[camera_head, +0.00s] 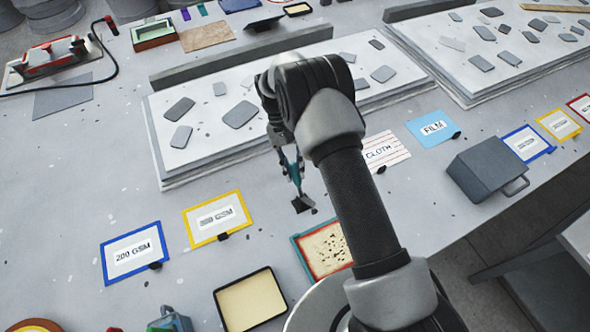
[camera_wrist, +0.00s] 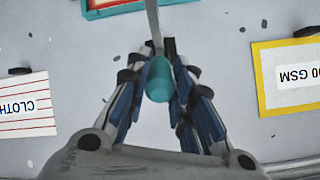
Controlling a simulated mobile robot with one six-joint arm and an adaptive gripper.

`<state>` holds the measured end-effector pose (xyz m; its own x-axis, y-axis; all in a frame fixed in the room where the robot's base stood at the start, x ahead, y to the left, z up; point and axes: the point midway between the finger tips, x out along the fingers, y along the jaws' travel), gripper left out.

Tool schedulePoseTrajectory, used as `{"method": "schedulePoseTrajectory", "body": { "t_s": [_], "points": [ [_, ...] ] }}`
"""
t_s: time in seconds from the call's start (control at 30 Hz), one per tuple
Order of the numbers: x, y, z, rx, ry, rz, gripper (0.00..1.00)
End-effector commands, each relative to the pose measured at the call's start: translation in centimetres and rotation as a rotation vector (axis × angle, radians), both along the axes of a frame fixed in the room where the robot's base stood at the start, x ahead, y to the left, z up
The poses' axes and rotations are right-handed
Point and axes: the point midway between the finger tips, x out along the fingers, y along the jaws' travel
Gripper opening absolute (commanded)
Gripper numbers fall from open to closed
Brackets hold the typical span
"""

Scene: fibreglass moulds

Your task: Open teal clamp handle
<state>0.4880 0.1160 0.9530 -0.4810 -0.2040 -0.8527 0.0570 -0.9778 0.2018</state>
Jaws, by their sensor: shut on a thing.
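My gripper (camera_head: 292,172) points down over the grey table, just in front of the left white mould plate. In the wrist view my gripper (camera_wrist: 160,75) has its fingers closed around a rounded teal handle (camera_wrist: 159,80). A thin grey shaft (camera_wrist: 152,22) runs from the handle to the top edge of that view. In the head view only a little teal shows between the fingers, with a small dark flat piece (camera_head: 302,204) below them. The clamp's body cannot be made out clearly.
A white mould plate (camera_head: 160,160) with grey pieces lies behind my gripper. A teal-and-red framed tray (camera_head: 318,250) is close in front. Label cards lie to both sides, one yellow-framed (camera_head: 218,216) and one striped CLOTH card (camera_head: 385,152). A grey box (camera_head: 485,170) stands right.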

Motion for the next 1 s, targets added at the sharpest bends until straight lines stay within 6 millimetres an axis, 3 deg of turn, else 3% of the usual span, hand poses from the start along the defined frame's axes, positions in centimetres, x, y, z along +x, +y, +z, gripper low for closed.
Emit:
{"method": "schedulePoseTrajectory", "body": {
  "t_s": [0.37,0.4,0.7,1.0],
  "points": [
    [0.10,0.03,-0.10,-0.001,0.002,0.000,0.00],
    [0.10,0.03,-0.10,-0.001,0.002,0.000,0.22],
    [0.04,0.02,-0.07,-0.001,0.004,0.000,0.42],
    [0.05,0.03,-0.02,-0.001,0.004,0.000,0.42]
  ]
}}
